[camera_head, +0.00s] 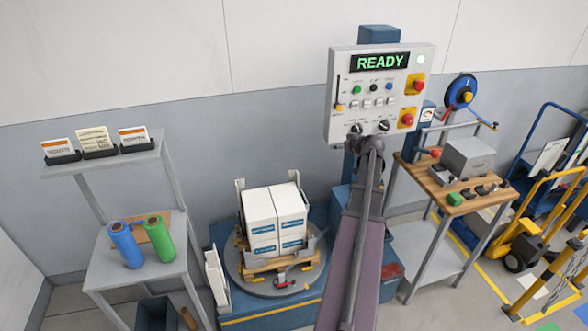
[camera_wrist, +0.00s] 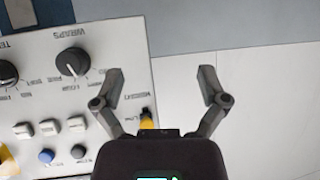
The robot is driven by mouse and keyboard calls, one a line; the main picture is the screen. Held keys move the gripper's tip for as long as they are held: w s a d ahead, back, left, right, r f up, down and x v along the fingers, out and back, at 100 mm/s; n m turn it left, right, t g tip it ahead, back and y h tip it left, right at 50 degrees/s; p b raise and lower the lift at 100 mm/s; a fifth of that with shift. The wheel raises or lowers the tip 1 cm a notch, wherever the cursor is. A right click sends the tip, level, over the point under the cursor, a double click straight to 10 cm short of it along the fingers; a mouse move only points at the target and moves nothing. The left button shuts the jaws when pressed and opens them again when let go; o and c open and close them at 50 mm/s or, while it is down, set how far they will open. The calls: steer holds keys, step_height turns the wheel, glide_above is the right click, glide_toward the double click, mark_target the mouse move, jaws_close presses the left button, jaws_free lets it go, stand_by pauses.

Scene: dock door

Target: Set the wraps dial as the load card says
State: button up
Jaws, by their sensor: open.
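The wraps dial (camera_wrist: 73,62), a round black knob labelled WRAPS, shows upside down in the wrist view. In the head view it is the left black knob (camera_head: 355,130) low on the white control panel (camera_head: 345,68). Its exact setting is too small to read. My gripper (camera_wrist: 162,80) is open and empty. In the wrist view the dial is left of the left finger, outside the jaws; plain wall lies beyond the fingertips. Three cards stand in holders on the left shelf; the middle one (camera_head: 93,138) is cream coloured. Their writing is too small to read.
A second black knob (camera_wrist: 8,72) is beside the dial. Several buttons, a yellow slider (camera_head: 339,107) and red stop buttons (camera_head: 408,118) are on the panel, whose display reads READY. White boxes (camera_head: 275,218) sit on the turntable below. A workbench (camera_head: 440,184) stands at right.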

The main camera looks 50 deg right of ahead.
steer(key=w+a+f+y+b, duration=0.1)
steer(key=w+a+f, duration=0.2)
steer(key=a, duration=0.5)
steer(key=w+a+f+n+g+y+b, duration=0.1)
steer(key=w+a+f+y, duration=0.1)
steer(key=w+a, duration=0.4)
steer(key=shift+a+f+n+g+b, duration=0.35)
steer(key=shift+a+f, duration=0.15)
steer(key=shift+a, duration=0.75)
steer(key=w+a+f+n+g+y, duration=0.1)
steer(key=a+f+g+y, duration=0.1)
steer(key=a, duration=1.1)
steer(key=w+a+f+n+g+y, duration=0.1)
steer(key=w+a+f+g, duration=0.15)
steer(key=a, duration=1.15)
steer(key=s+a+f+g, duration=0.1)
steer(key=s+a, duration=0.2)
steer(key=a, duration=0.4)
steer(key=s+a+f+g+h, duration=0.1)
steer(key=s+a, duration=0.3)
steer(key=a, duration=0.4)
steer(key=s+a+f+g+h+b, duration=0.1)
steer(key=s+a+g, duration=0.2)
steer(key=a, duration=0.4)
steer(key=shift+s+a+n, duration=0.4)
steer(key=shift+s+n, duration=0.05)
steer(key=shift+s, duration=0.15)
